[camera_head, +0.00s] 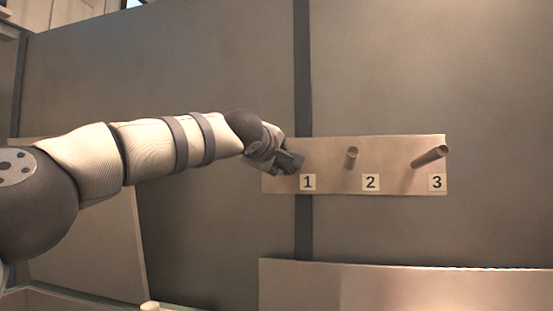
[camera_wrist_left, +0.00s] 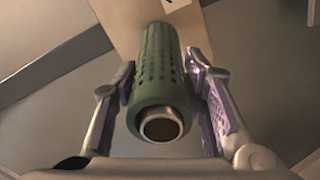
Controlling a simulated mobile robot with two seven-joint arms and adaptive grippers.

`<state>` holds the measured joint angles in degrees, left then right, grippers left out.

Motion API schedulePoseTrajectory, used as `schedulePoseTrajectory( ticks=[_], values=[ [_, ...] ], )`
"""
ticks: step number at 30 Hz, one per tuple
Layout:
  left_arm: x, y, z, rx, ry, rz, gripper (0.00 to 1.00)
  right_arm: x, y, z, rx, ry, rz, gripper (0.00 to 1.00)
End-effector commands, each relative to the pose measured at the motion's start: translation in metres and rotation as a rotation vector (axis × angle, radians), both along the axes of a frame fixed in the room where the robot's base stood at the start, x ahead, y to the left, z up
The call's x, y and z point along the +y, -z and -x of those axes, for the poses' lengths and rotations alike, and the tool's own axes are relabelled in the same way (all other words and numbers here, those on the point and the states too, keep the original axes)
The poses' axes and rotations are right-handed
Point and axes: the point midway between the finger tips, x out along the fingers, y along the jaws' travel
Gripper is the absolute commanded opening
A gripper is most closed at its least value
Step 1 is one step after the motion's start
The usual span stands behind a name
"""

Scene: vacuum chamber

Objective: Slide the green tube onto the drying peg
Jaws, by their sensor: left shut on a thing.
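The green tube (camera_wrist_left: 158,65), perforated with rows of small holes, sits between the two fingers of my left gripper (camera_wrist_left: 163,85) in the left wrist view. Its near end shows a pale ring around a dark brown inside. Its far end points at the tan board. In the head view my left gripper (camera_head: 289,161) is shut on the tube at the board's left part, just above label 1. No peg shows above label 1; the gripper covers that spot. I cannot tell whether a peg is inside the tube. Bare peg 2 (camera_head: 351,157) and bare peg 3 (camera_head: 430,156) stick out to the right.
The tan peg board (camera_head: 398,172) is on a grey wall with a dark vertical strip (camera_head: 303,80). A pale panel edge (camera_head: 400,285) stands below the board. The space in front of pegs 2 and 3 is clear.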

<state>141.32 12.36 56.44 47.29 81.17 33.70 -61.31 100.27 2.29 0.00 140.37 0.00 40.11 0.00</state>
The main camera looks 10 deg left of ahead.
Motion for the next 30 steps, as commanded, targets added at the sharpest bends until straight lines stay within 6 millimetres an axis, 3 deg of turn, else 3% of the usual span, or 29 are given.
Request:
schedulePoseTrajectory(
  ticks=[3,4,7,19,23,30],
  values=[
    [-0.001,0.006,-0.006,0.007,0.001,0.001,0.07,0.0,0.005,0.006,0.021,0.0,0.0,0.4],
    [-0.001,0.005,-0.005,0.006,0.002,0.001,0.41,0.0,0.005,0.006,0.021,0.0,0.0,0.4],
    [-0.001,0.002,-0.004,0.003,0.001,0.001,0.62,0.0,0.004,0.004,0.016,0.0,0.0,0.4],
    [0.0,-0.001,0.004,0.0,0.001,-0.001,0.62,0.0,0.004,0.004,0.015,0.0,0.0,0.4],
    [0.001,-0.003,0.026,0.001,0.002,-0.002,0.62,0.0,0.004,0.004,0.015,0.0,0.0,0.4],
    [0.002,-0.011,0.085,-0.001,0.003,0.0,0.62,0.0,0.004,0.004,0.015,0.0,0.0,0.4]
  ],
)
